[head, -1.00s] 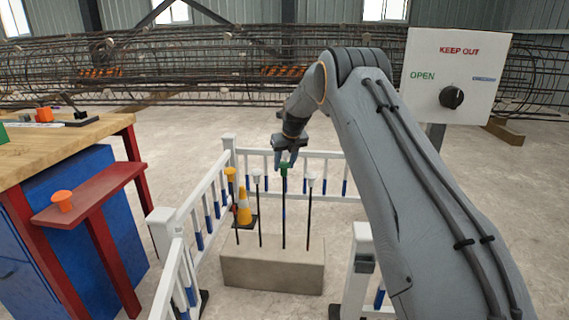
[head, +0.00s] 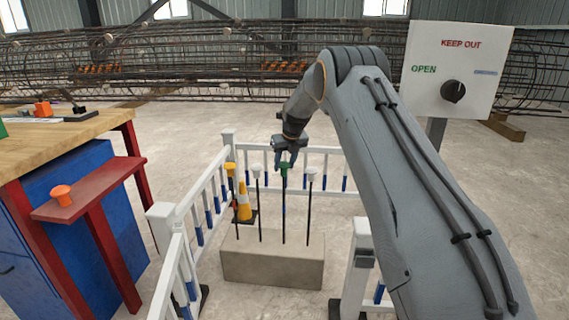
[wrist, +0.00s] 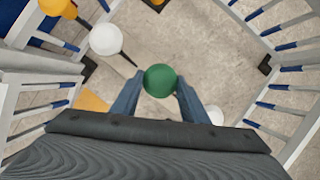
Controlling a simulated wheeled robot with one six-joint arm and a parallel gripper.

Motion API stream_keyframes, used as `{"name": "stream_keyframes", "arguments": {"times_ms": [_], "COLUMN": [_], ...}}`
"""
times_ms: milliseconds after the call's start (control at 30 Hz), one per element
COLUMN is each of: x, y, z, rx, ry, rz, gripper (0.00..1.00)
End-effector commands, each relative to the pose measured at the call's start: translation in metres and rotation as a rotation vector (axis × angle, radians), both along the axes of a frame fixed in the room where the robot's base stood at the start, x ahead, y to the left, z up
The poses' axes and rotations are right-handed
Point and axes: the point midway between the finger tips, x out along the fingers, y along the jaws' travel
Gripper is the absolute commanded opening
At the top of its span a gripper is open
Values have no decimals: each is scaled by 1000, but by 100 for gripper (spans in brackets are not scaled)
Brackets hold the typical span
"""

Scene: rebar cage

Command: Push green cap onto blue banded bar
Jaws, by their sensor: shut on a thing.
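My gripper (head: 285,160) points down with its fingers shut on the green cap (head: 284,168). In the wrist view the round green top (wrist: 160,80) sits between the two blue-grey fingertips. The cap is at the top of a thin dark upright bar (head: 284,220), the third from the left in a concrete block (head: 272,265). The cap and bar look in line. How far the cap is down over the bar cannot be told. A blue band on this bar is hard to make out now.
Neighbouring bars carry a yellow cap (head: 230,168) and white caps (head: 257,168) (head: 311,172) close to the gripper. White railings (head: 190,250) enclose the block. A traffic cone (head: 243,205) stands behind. An orange cap (head: 62,194) sits on the red shelf (head: 95,187).

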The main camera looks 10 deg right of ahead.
Motion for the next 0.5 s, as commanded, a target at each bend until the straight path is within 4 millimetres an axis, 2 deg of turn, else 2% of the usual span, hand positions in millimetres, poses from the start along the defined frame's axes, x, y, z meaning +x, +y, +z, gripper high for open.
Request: {"name": "stream_keyframes", "arguments": {"times_ms": [500], "x": [0], "y": [0], "z": [-12], "rx": [0], "ry": [-1], "rz": [0], "gripper": [19]}}
